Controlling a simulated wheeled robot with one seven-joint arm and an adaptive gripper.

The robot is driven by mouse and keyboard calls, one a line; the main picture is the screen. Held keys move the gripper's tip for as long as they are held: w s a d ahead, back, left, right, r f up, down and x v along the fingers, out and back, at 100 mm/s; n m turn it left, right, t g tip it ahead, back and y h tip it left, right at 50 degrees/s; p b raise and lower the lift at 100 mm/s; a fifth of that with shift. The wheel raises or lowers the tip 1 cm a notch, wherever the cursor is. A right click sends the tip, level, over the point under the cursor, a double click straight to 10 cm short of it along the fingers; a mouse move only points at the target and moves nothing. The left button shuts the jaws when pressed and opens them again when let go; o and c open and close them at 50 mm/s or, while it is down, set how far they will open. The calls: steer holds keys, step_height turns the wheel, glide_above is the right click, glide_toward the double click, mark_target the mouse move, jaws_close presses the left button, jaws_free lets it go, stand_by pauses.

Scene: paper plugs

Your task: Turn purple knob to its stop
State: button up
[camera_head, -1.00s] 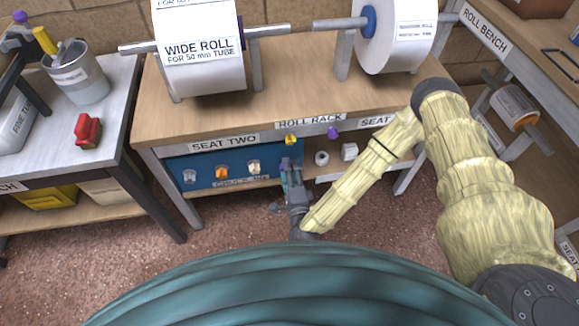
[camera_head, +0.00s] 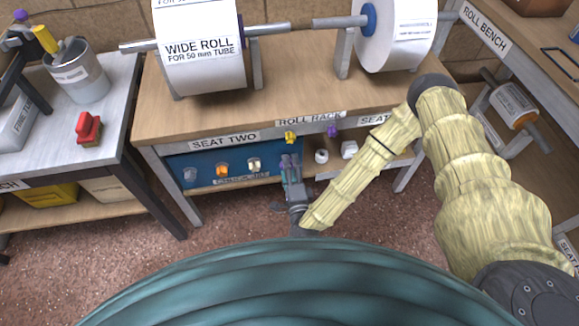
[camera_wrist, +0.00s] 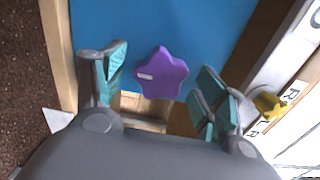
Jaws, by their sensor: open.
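A purple star-shaped knob (camera_wrist: 161,74) with a white mark shows in the wrist view against a blue panel (camera_wrist: 180,22). The mark points left in that picture. My gripper (camera_wrist: 163,68) is open, with one teal-padded finger on each side of the knob and visible gaps between. In the head view my gripper (camera_head: 290,160) is at the right end of the blue panel (camera_head: 205,160) under the roll rack. It appears to hide this knob there. Another purple knob (camera_head: 333,132) shows on the rack's front edge, right of a yellow knob (camera_head: 290,137).
Grey, orange (camera_head: 222,170) and cream knobs line the panel to the left of my gripper. Small white items (camera_head: 321,156) sit on the shelf to the right. The yellow knob (camera_wrist: 269,104) is right of my fingers in the wrist view.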

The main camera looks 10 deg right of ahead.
steer(key=shift+s, duration=0.1)
steer(key=shift+s+p, duration=0.5)
steer(key=shift+s, duration=1.4)
steer(key=m+b, duration=0.8)
steer(key=m, duration=0.4)
steer(key=shift+w, duration=0.15)
steer(key=shift+w+b, duration=0.4)
steer(key=shift+w, duration=1.45)
steer(key=shift+c, duration=0.2)
